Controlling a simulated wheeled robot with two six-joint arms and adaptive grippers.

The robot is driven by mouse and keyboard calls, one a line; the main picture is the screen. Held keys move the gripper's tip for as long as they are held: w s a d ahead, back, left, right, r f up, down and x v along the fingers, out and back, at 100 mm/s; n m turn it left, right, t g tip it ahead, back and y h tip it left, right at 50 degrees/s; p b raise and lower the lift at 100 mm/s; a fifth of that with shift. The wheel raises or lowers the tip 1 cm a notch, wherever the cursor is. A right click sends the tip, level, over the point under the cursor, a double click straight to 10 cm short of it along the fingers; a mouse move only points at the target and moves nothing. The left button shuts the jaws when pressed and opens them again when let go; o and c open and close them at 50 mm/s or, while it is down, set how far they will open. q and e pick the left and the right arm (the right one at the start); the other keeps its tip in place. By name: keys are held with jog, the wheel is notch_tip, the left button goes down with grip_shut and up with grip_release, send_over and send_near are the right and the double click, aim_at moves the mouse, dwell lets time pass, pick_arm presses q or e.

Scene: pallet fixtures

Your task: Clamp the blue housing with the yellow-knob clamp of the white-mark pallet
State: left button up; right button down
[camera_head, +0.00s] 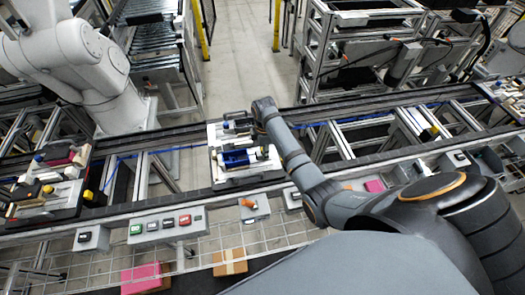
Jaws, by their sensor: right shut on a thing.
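A pale pallet (228,176) sits on the conveyor at the middle. The blue housing (236,159) lies across it, in the pallet's middle. A clamp with a blue knob (226,125) shows at the pallet's far left. My right arm reaches in from the right, and my right gripper (243,120) is at the pallet's far edge, beyond the blue housing. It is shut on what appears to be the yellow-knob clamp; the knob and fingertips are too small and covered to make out. Whether the clamp touches the housing cannot be told. My left gripper is out of view.
Another pallet (45,210) with a pink housing (62,157) and a yellow knob (88,195) stands at the left of the conveyor. A white robot arm (75,55) stands behind it. Button boxes (165,224) line the near rail. Pink (145,279) and brown (230,262) boxes lie below.

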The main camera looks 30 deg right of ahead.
jog(key=shift+w+a+p, duration=0.15)
jog(key=shift+a, duration=0.4)
jog(key=shift+w+a+p, duration=0.15)
jog(key=shift+a, duration=0.4)
jog(key=c, duration=1.2)
grip_release()
jog(key=shift+d, duration=0.15)
jog(key=shift+r+p, duration=0.7)
jog(key=shift+r, duration=3.3)
jog(key=shift+s+f, duration=0.1)
